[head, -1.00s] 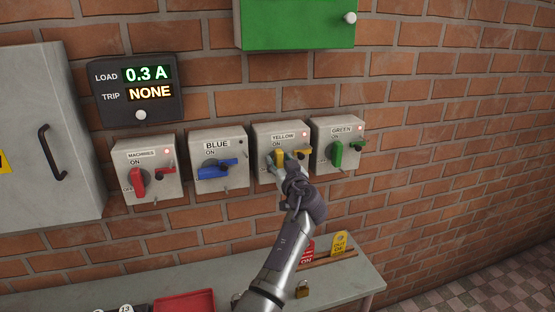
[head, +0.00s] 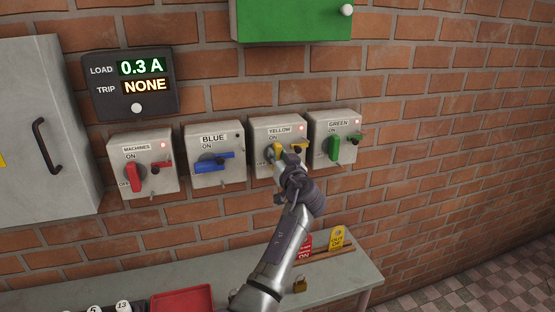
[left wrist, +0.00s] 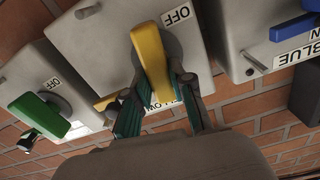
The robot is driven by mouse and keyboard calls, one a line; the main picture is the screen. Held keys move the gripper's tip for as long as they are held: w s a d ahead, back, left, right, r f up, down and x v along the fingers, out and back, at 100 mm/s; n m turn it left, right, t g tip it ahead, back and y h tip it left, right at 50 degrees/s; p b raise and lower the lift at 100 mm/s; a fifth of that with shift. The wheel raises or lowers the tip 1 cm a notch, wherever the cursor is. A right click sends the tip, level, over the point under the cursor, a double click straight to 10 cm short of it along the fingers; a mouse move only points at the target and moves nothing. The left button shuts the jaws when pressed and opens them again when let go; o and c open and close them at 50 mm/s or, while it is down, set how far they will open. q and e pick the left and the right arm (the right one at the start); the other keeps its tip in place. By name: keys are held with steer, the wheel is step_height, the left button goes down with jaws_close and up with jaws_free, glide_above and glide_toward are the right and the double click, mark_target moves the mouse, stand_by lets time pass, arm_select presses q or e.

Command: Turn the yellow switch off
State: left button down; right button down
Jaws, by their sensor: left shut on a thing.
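The yellow switch box (head: 262,130) is on the brick wall, third in a row of grey boxes. Its red lamp is lit at the top right. My left gripper (head: 282,158) is at its front, shut on the yellow handle (head: 277,149), and hides part of the dial and label. In the left wrist view, the yellow handle (left wrist: 151,55) stands between the two fingers (left wrist: 155,80). One end points toward the partly covered YELLOW label, and an OFF label shows beside the handle. My right gripper is out of view.
The blue switch (head: 213,164) is close on the left, the green switch (head: 335,147) close on the right. The machines switch (head: 135,179) is farther left. The load display (head: 130,84) reads 0.3 A. A shelf (head: 345,272) with tags and a padlock (head: 299,285) is below.

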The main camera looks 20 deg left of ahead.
arm_select(q)
steer(key=shift+f+m+b, duration=0.1)
steer(key=shift+m+b, duration=0.45)
steer(key=shift+m, duration=0.35)
steer(key=shift+w+d+m+b, duration=0.1)
steer(key=shift+m+b, duration=0.3)
steer(key=shift+m, duration=0.5)
steer(key=shift+d+m, duration=0.1)
steer(key=shift+m, duration=0.9)
steer(key=m, duration=0.2)
steer(key=shift+w+m, duration=0.1)
steer(key=shift+m, duration=0.2)
steer(key=shift+w+d+f+m+p, duration=0.15)
steer(key=shift+m+p, duration=0.25)
steer(key=shift+m, duration=1.6)
steer(key=shift+s+d+f+m+p, duration=0.15)
steer(key=shift+m+p, duration=0.25)
steer(key=shift+m, duration=1.6)
steer(key=shift+w+a, duration=0.1)
